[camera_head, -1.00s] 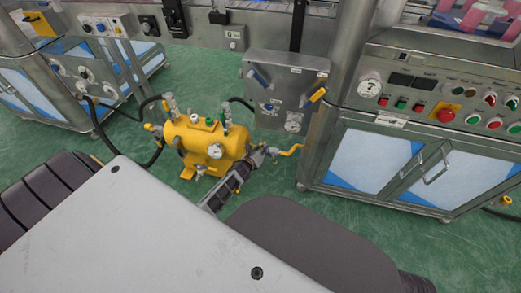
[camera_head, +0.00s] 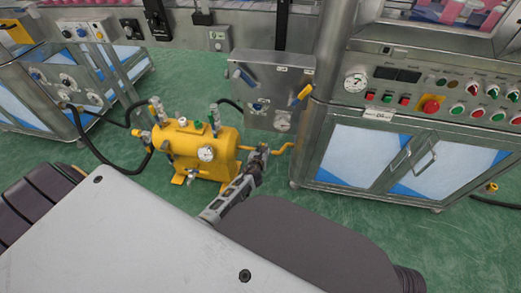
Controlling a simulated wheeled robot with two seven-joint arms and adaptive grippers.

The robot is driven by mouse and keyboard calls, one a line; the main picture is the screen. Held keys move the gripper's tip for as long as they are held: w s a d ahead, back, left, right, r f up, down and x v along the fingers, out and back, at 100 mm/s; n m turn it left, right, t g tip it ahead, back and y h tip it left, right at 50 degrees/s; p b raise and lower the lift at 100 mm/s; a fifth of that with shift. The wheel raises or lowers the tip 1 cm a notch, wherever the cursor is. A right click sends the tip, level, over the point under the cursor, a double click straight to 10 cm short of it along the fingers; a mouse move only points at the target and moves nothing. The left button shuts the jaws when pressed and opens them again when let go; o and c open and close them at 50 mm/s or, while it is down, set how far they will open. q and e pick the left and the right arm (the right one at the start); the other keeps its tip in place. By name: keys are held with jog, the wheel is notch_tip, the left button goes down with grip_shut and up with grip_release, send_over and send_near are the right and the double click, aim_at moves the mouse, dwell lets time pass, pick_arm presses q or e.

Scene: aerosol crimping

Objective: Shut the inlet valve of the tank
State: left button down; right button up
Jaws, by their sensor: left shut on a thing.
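The yellow tank (camera_head: 190,152) stands on short legs on the green floor, with a gauge (camera_head: 206,153) on its front and fittings on top. A yellow pipe (camera_head: 281,148) runs out to its right, below the grey panel. My left gripper (camera_head: 259,153) is at this pipe, just right of the tank. It is shut on what seems to be the inlet valve, whose handle is mostly hidden by the fingers; its angle cannot be told. My right gripper is out of view.
A grey panel (camera_head: 270,68) with blue and yellow handles hangs behind the tank. A steel cabinet (camera_head: 345,165) with buttons stands close on the right. Black hoses (camera_head: 97,150) run left of the tank.

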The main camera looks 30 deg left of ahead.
pick_arm(q)
jog(key=shift+f, duration=0.1)
dwell(0.4)
jog(key=c, duration=1.4)
grip_release()
jog(key=shift+d, duration=0.1)
jog(key=shift+v, duration=6)
